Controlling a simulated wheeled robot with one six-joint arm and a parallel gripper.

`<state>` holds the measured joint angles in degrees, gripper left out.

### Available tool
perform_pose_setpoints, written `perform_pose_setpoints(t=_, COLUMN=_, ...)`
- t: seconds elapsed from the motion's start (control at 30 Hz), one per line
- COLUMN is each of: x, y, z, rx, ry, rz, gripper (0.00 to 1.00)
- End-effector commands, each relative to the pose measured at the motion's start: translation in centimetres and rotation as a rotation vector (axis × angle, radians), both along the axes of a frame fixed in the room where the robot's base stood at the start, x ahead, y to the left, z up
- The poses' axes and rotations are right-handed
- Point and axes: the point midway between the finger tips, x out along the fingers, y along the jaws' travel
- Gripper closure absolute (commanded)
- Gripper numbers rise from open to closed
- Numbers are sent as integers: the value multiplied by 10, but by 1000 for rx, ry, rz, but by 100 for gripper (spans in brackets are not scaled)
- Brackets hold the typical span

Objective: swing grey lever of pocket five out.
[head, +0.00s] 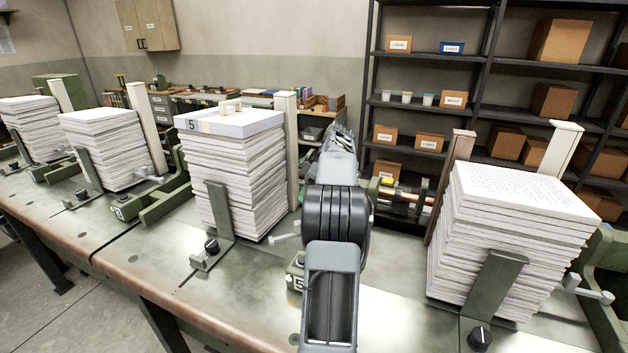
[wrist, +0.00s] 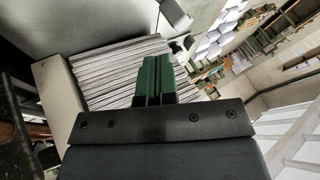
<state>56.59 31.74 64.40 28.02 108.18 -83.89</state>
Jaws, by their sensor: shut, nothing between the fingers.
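Pocket five holds a tall paper stack (head: 238,180) topped by a pale tray marked 5 (head: 230,122). A number plate 5 (head: 296,284) sits low to the right of the stack. A light grey lever (head: 286,238) shows beside the stack's lower right side, its right end close to or behind my arm. My gripper's green fingers (wrist: 156,78) are together and empty in the wrist view, in front of a paper stack (wrist: 115,75). In the head view my own arm hides the fingertips. I cannot tell whether they touch the lever.
A dark upright bracket with a black knob (head: 211,246) stands before stack five. A pale post (head: 286,150) rises behind it. Another stack (head: 520,235) with a grey lever (head: 588,290) stands on the right. More stacks stand left. The bench front (head: 130,250) is mostly clear.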

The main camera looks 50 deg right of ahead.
Motion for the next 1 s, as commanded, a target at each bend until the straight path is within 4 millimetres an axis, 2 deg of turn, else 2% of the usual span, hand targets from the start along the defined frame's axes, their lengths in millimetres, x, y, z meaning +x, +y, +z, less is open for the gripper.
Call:
perform_pose_setpoints(t=0.2, x=-3, y=-19, z=27, rx=-2, ry=-3, rz=-1, gripper=100)
perform_pose_setpoints(t=0.33, x=-4, y=-25, z=35, rx=-2, ry=-3, rz=-1, gripper=100)
perform_pose_setpoints(t=1.0, x=-5, y=-29, z=39, rx=-3, ry=-5, rz=0, gripper=100)
